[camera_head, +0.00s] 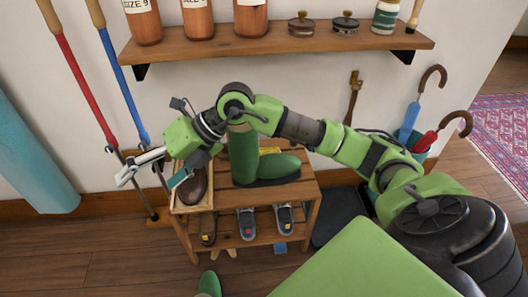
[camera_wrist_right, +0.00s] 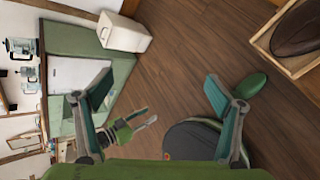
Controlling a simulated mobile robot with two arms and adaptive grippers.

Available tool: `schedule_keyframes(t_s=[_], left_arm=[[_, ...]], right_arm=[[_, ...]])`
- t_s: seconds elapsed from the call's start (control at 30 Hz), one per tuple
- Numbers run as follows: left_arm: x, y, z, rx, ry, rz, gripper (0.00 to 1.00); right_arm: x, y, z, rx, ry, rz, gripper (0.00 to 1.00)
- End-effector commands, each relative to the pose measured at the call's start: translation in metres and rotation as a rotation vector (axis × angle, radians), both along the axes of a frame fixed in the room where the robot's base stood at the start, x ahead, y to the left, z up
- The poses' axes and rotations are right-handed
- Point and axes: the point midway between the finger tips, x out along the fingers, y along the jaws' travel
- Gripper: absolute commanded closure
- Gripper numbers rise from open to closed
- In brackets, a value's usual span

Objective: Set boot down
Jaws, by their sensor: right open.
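A green boot (camera_head: 243,157) stands upright on the top of the wooden shoe rack (camera_head: 304,187), its toe pointing right. Part of its shaft top is hidden behind my right arm. A second green boot (camera_head: 209,284) is on the floor in front, cut off by the frame edge; a green toe shows on the floor in the right wrist view (camera_wrist_right: 250,85). My right gripper (camera_head: 146,178) is left of the upright boot, apart from it. Its fingers are spread and empty in the right wrist view (camera_wrist_right: 158,88). My left gripper (camera_wrist_right: 150,116) shows there too, fingers apart and empty.
A wooden tray (camera_head: 178,208) with a brown shoe (camera_head: 194,186) sits at the rack's left end, close to my right gripper. Shoes fill the lower shelf. A wall shelf (camera_head: 280,46) hangs above. Red and blue poles (camera_head: 78,90) lean at the left. An umbrella stand (camera_head: 420,143) is right.

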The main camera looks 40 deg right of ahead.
Motion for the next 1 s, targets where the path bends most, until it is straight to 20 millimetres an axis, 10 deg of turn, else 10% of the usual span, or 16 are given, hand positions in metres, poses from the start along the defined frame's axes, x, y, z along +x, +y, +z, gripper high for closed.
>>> schedule_keyframes(t_s=[0.2,0.4,1.0], left_arm=[[-0.001,0.0,0.0,0.0,0.002,0.0,0.63],[-0.002,0.0,-0.001,0.001,0.004,0.0,0.63],[-0.006,0.002,0.006,0.003,-0.006,0.0,0.63]], right_arm=[[0.036,-0.168,-0.014,-0.548,0.064,-0.269,0.14],[0.035,-0.261,0.006,-0.78,0.124,-0.475,0.14],[0.061,-0.287,-0.067,-0.816,0.137,-0.512,0.14]])
